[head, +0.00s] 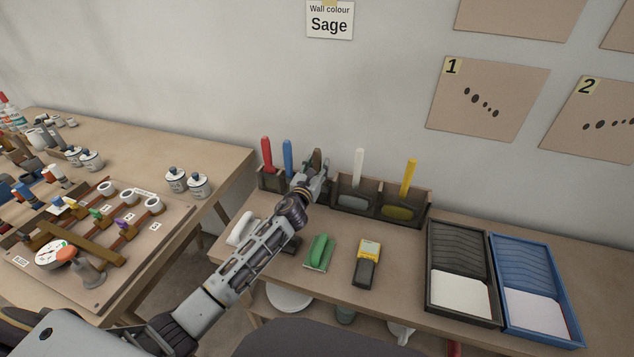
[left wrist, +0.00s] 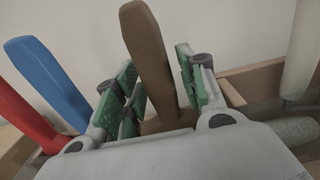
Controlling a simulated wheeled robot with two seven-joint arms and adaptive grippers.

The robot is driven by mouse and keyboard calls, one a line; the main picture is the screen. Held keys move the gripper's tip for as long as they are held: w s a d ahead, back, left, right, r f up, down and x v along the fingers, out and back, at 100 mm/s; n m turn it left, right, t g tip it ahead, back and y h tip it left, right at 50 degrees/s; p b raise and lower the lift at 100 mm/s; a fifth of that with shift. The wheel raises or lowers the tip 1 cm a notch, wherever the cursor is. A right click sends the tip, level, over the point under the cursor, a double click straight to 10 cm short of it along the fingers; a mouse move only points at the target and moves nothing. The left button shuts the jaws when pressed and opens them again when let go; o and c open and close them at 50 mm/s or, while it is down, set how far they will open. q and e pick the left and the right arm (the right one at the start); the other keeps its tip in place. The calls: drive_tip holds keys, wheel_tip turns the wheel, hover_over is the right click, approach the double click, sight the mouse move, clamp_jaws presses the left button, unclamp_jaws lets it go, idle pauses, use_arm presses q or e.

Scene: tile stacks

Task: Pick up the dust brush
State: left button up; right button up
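A brown handle (head: 317,157), which I take to be the dust brush, stands upright in a wooden rack (head: 345,201) at the back of the bench. It also shows in the left wrist view (left wrist: 148,55), leaning slightly, with its lower end hidden behind my gripper. My left gripper (head: 316,172) reaches over the rack from the front. In the left wrist view the green-padded fingers (left wrist: 160,90) are apart, one on each side of the brown handle, with gaps visible. My right gripper is in neither view.
Red (head: 266,153) and blue (head: 288,158) handles stand just left of the brown one; white (head: 358,166) and yellow (head: 408,178) ones stand to the right. A green-handled tool (head: 319,250) and a yellow-black device (head: 367,262) lie in front. Black (head: 432,279) and blue (head: 566,308) trays are at right.

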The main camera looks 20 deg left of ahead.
sight(316, 159)
use_arm(q)
drive_tip(key=c, duration=0.7)
clamp_jaws()
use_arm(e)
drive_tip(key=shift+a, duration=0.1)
use_arm(q)
drive_tip(key=shift+r, duration=0.5)
drive_tip(key=shift+r+p, duration=0.3)
drive_tip(key=shift+p, duration=0.05)
wheel_tip(316, 159, up, 2)
drive_tip(key=shift+p, duration=0.4)
wheel_tip(316, 159, up, 14)
drive_tip(key=p, duration=0.4)
drive_tip(key=shift+r, duration=0.2)
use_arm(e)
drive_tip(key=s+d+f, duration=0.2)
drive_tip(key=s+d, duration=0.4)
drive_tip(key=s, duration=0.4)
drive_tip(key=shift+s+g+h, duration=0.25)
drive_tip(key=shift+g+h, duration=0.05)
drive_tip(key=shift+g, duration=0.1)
